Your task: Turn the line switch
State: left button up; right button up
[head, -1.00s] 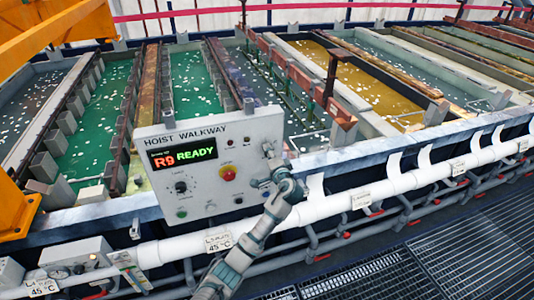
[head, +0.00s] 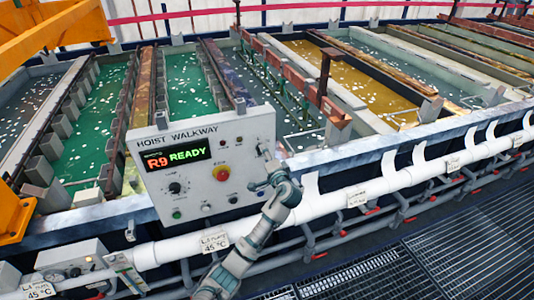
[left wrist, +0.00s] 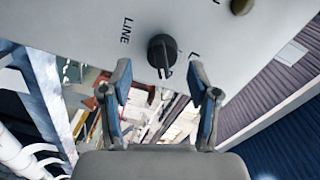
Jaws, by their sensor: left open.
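The line switch (left wrist: 162,54) is a round black knob on the light grey panel, beside the printed word LINE, in the left wrist view. My left gripper (left wrist: 160,88) is open, with its two blue-padded fingers apart. The knob lies just past the fingertips, roughly centred between them, and no finger appears to touch it. The panel display reads R9 READY. My right gripper is not in view.
The panel also carries a red button (head: 221,173), another black knob (head: 174,188) and several small buttons and lamps. Open tanks lie behind it. A white pipe (head: 325,203) runs below and to the right. Floor grating (head: 430,265) is at the lower right.

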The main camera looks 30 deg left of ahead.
pick_arm(q)
jog(key=v, duration=1)
jog(key=shift+d, duration=0.5)
